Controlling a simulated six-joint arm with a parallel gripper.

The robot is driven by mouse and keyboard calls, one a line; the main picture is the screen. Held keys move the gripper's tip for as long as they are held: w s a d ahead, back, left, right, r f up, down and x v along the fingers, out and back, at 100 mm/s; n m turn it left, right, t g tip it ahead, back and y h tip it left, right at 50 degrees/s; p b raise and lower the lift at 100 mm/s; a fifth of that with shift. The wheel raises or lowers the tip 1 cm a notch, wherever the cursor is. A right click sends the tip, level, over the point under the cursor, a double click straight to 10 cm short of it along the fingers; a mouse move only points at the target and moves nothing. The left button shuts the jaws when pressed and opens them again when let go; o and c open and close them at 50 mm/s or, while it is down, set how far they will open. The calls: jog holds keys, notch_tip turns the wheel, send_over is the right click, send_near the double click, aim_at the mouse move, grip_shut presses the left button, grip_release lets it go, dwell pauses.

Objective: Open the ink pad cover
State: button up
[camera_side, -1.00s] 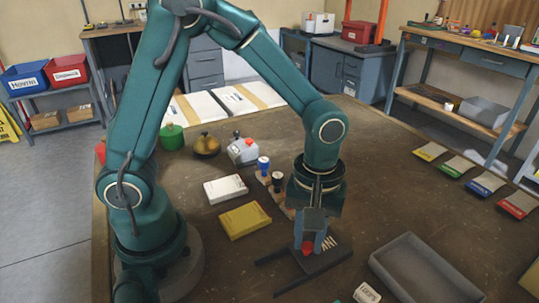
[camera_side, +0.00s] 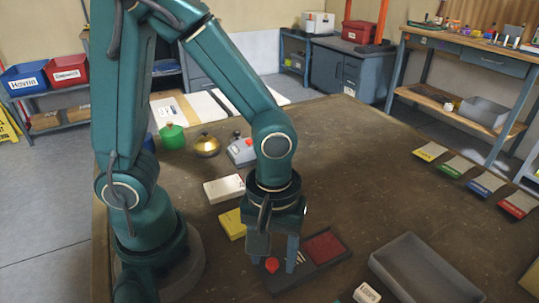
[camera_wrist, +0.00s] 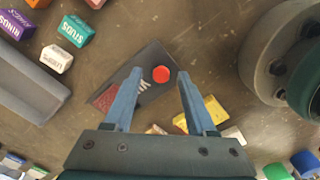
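The ink pad has a dark base with a red pad (camera_side: 323,246) bare at its right end in the side view. The red pad also shows in the wrist view (camera_wrist: 106,99). Its dark cover (camera_wrist: 146,84) lies at the other end, with a round red knob (camera_side: 272,265) on top. The knob also shows in the wrist view (camera_wrist: 161,74). My gripper (camera_side: 276,263) is above the cover. In the wrist view its fingers (camera_wrist: 160,73) stand either side of the knob with gaps, open and holding nothing. The fingers partly hide the cover's lettering.
A grey open tray (camera_side: 425,272) and a small white labelled block (camera_side: 367,293) are to the right. A yellow box (camera_side: 232,224) and a white box (camera_side: 224,189) lie behind my gripper. Coloured pads line the right table edge.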

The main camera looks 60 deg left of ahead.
aim_at(273, 261)
jog(key=shift+r, duration=2.6)
jog(key=shift+w+a, duration=0.1)
jog(key=shift+a, duration=0.05)
jog(key=a+r+m+t, duration=0.5)
jog(key=a+r+m, duration=0.1)
jog(key=m, duration=0.3)
jog(key=shift+s+a+r+t, duration=0.15)
jog(key=shift+s+r+t, duration=0.2)
jog(key=shift+r, duration=0.15)
